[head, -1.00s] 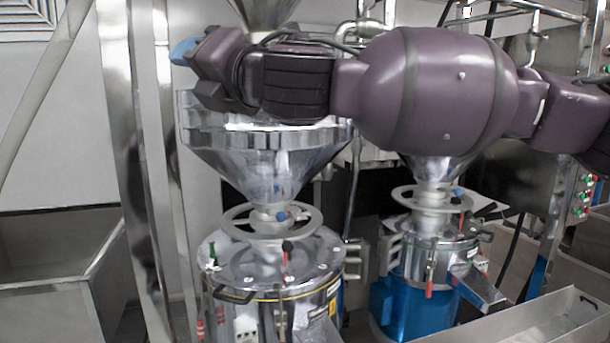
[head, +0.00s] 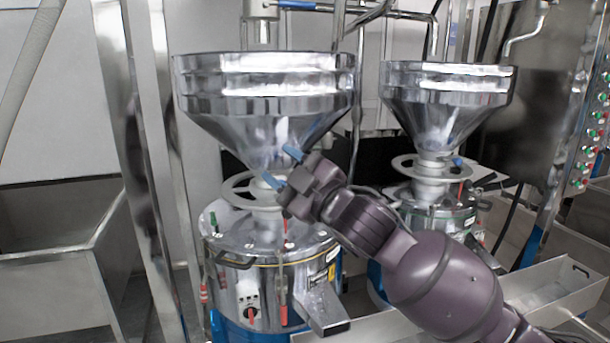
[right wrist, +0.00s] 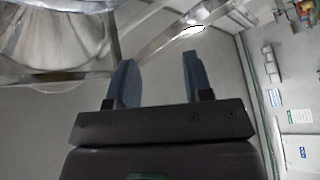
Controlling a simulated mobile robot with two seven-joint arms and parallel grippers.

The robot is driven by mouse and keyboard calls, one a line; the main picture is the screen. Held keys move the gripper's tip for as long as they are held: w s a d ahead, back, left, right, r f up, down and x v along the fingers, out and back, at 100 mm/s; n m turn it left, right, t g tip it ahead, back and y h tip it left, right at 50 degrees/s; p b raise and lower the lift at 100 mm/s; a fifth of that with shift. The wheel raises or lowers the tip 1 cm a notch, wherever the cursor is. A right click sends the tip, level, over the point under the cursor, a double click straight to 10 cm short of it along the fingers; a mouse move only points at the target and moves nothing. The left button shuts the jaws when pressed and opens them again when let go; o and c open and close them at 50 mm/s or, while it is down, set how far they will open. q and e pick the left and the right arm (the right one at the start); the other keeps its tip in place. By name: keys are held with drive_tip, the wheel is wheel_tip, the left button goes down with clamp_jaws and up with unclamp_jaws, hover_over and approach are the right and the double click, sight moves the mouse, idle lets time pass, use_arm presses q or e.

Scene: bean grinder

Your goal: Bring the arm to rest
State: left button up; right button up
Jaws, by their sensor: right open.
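My right arm (head: 440,280) comes in from the lower right of the head view, purple and bent up toward the left grinder. My right gripper (head: 282,167) has blue fingertips, is open, and holds nothing. In the head view it is in front of the lower cone of the left steel hopper (head: 265,95); I cannot tell the gap between them. In the right wrist view the two blue fingers (right wrist: 155,85) stand apart with only wall or floor surface between them. My left gripper is not in view.
The left grinder body (head: 270,250) stands below its hopper. A second hopper (head: 445,90) and grinder stand to the right. A steel trough (head: 560,290) lies at lower right, a steel bin (head: 60,250) at left. A panel with buttons (head: 590,140) is at the right edge.

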drive_tip(key=s+d+f+m+t+h, duration=0.1)
drive_tip(key=s+d+f+m+h, duration=0.1)
drive_tip(key=d+f+m+h, duration=0.45)
drive_tip(key=s+d+f+m+t+h, duration=0.1)
drive_tip(key=d+f+m, duration=0.2)
drive_tip(key=d+f, duration=0.8)
drive_tip(key=s+d+f+m+h, duration=0.2)
drive_tip(key=d+f+m+h, duration=0.25)
drive_tip(key=f, duration=0.95)
drive_tip(key=s+d+f+m+g+h, duration=0.2)
drive_tip(key=s+d+f, duration=0.2)
drive_tip(key=s+f, duration=0.6)
drive_tip(key=s+d+f+m+g+h, duration=0.2)
drive_tip(key=s+d+f, duration=0.3)
drive_tip(key=s+f, duration=0.5)
drive_tip(key=shift+s+m+g, duration=0.4)
drive_tip(key=shift+s, duration=0.75)
drive_tip(key=shift+d, duration=0.2)
